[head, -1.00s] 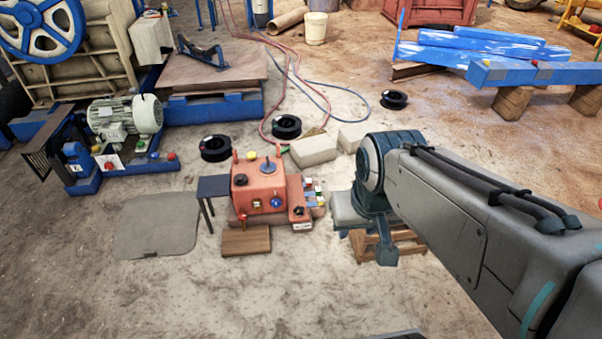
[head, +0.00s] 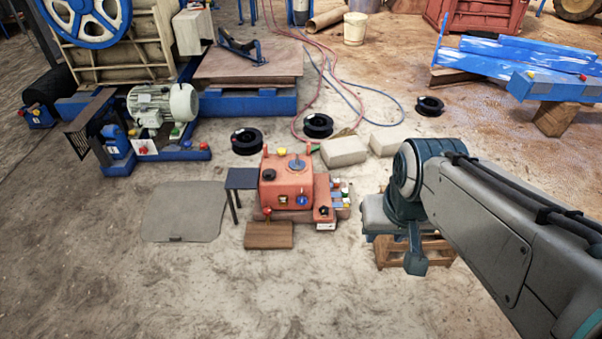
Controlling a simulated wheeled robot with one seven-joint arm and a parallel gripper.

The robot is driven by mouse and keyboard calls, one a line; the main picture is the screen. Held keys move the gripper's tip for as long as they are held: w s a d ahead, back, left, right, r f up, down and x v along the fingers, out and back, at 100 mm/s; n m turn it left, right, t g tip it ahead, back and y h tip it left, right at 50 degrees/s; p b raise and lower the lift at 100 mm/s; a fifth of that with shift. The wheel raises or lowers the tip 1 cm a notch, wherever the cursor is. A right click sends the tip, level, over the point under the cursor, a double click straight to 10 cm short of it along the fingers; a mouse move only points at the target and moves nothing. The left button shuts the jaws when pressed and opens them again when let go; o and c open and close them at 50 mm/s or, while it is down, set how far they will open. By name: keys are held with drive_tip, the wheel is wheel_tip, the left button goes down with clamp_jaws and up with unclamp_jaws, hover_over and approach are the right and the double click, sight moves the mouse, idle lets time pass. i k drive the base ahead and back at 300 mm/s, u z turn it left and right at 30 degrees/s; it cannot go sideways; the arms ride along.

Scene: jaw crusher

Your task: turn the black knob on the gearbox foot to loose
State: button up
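The salmon-red gearbox (head: 281,196) stands on the floor near the middle of the head view. A black star-shaped knob (head: 323,211) sits at the front of its low right-hand foot (head: 325,193). Whether the knob is tight or loose is too small to tell.
The wooden stool (head: 389,250) is right of the gearbox. A small dark table (head: 242,178) is at its left, a wooden block (head: 269,235) in front. Cables and black reels (head: 318,125) lie behind, with pale blocks (head: 343,151). The front floor is clear.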

sight(324, 209)
drive_tip(key=u, duration=0.05)
drive_tip(key=i, duration=1.6)
drive_tip(key=u, duration=0.45)
